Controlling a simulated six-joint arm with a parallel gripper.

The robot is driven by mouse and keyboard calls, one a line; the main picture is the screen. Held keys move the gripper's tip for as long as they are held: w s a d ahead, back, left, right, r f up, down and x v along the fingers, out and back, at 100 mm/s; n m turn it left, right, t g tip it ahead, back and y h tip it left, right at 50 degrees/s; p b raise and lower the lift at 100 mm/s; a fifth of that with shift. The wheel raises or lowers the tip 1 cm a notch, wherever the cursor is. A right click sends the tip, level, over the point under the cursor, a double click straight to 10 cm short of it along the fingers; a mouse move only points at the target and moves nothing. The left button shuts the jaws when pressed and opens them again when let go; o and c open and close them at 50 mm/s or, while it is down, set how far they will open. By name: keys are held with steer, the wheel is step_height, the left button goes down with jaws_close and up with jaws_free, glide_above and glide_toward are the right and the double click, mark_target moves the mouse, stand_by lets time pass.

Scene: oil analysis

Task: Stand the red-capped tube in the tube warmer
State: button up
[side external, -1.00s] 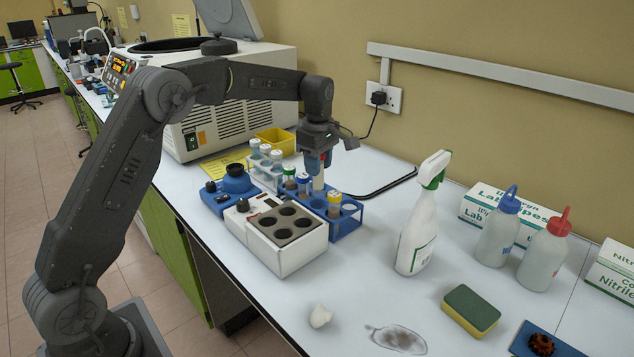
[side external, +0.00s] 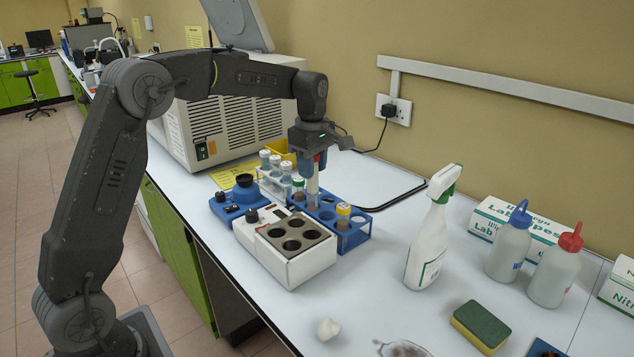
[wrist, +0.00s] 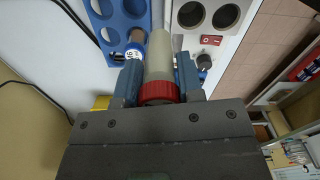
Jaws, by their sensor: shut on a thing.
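The red-capped tube hangs from my gripper (side external: 313,162), upright, its pale body (side external: 313,188) below the fingers in the side view. In the wrist view its red cap (wrist: 158,92) sits between my two blue fingers, which are shut on it. The tube warmer (side external: 285,268) is a white box with several round dark wells in a grey top, in front and to the left of the tube. Its wells look empty. Its white top and red switch (wrist: 210,40) show in the wrist view. The tube's lower end overlaps the blue rack in the side view.
The blue rack (side external: 352,240) stands behind the warmer and holds a yellow-capped tube (side external: 343,215) and others. A white rack of tubes and a blue mixer (side external: 240,195) stand to the left. A spray bottle (side external: 428,245) is to the right.

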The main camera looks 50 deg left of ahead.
steer(key=s+r, duration=0.2)
steer(key=s, duration=0.3)
steer(key=shift+f, duration=5.75)
steer(key=o, duration=1)
